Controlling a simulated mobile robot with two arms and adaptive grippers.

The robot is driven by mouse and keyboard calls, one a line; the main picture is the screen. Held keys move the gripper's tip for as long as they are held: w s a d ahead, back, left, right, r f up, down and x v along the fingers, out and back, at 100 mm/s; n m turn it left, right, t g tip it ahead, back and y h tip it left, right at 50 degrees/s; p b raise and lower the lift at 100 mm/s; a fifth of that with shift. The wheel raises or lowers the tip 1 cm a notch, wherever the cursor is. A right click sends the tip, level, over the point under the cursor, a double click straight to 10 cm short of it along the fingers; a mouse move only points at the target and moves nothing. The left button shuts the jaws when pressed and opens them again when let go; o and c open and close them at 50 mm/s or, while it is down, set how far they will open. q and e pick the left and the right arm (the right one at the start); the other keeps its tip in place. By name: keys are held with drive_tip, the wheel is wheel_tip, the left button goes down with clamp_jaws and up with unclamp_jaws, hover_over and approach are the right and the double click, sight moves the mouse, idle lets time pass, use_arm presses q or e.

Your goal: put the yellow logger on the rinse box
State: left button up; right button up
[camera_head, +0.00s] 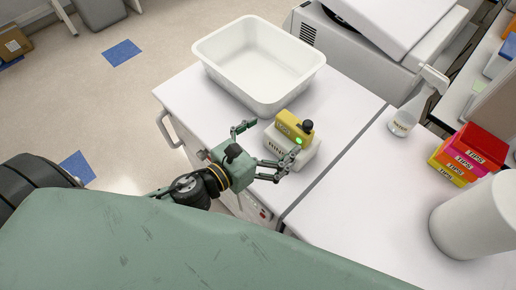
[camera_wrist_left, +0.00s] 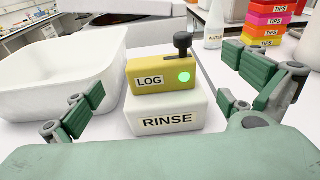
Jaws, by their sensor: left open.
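The yellow logger (camera_head: 293,126) has a black knob and a lit green spot. It sits upright on top of the white rinse box (camera_head: 300,157) on the white bench. In the left wrist view the logger (camera_wrist_left: 160,77), labelled LOG, rests on the rinse box (camera_wrist_left: 165,115), labelled RINSE. My left gripper (camera_head: 262,150) is open, with its fingers spread on either side of the box and logger and apart from them. The fingers also show in the left wrist view (camera_wrist_left: 170,112). My right gripper is not in view.
A large white tub (camera_head: 258,65) stands behind the logger on the bench. A wash bottle (camera_head: 405,118), stacked tip boxes (camera_head: 468,152) and a white cylinder (camera_head: 478,215) stand to the right.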

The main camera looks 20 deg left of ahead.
use_arm(q)
drive_tip(key=f+b+v, duration=0.1)
drive_tip(key=b+v, duration=0.1)
drive_tip(key=v, duration=0.4)
drive_tip(key=shift+r, duration=0.5)
